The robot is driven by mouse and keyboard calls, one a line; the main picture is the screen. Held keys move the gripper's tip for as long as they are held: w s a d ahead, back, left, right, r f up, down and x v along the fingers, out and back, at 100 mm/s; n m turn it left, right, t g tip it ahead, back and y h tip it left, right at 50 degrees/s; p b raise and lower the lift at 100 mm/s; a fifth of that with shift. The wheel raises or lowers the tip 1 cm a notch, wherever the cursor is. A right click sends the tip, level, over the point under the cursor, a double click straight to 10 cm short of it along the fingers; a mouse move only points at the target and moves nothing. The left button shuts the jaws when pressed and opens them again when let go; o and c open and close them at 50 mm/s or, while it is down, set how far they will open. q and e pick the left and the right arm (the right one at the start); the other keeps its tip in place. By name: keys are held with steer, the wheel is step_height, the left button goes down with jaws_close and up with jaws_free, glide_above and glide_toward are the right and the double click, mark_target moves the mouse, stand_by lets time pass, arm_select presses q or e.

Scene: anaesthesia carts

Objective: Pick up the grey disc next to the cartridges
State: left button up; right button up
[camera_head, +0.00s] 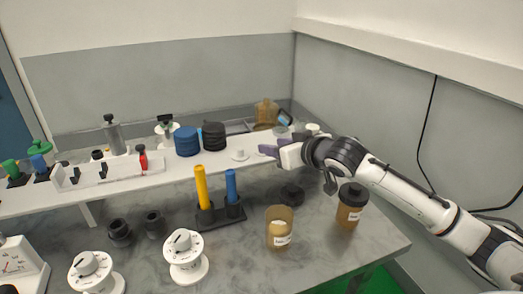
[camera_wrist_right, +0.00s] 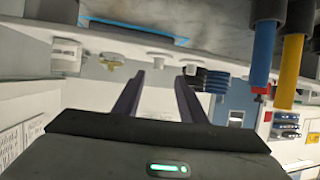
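A small pale grey-white disc with a raised knob (camera_head: 239,155) lies on the white shelf, right of a blue ribbed cartridge (camera_head: 187,141) and a black ribbed cartridge (camera_head: 213,136). My right gripper (camera_head: 267,150) reaches in from the right at about shelf height, pointing left, just right of the disc and apart from it. In the right wrist view its two dark fingers (camera_wrist_right: 158,80) are spread with nothing held between them. A stacked blue ribbed piece (camera_wrist_right: 208,80) shows right of the fingers. My left gripper is not in view.
Below the shelf, yellow (camera_head: 202,187) and blue (camera_head: 231,186) cylinders stand in a black holder. An amber jar (camera_head: 279,227), a black-lidded amber bottle (camera_head: 351,206) and white dials (camera_head: 186,256) stand on the grey counter. A brown bottle (camera_head: 266,112) is behind.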

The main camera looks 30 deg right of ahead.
steer(key=x, duration=0.7)
steer(key=shift+w+d+f+p, duration=0.1)
steer(key=shift+d+f+p, duration=0.2)
steer(key=shift+p, duration=0.1)
jaws_close()
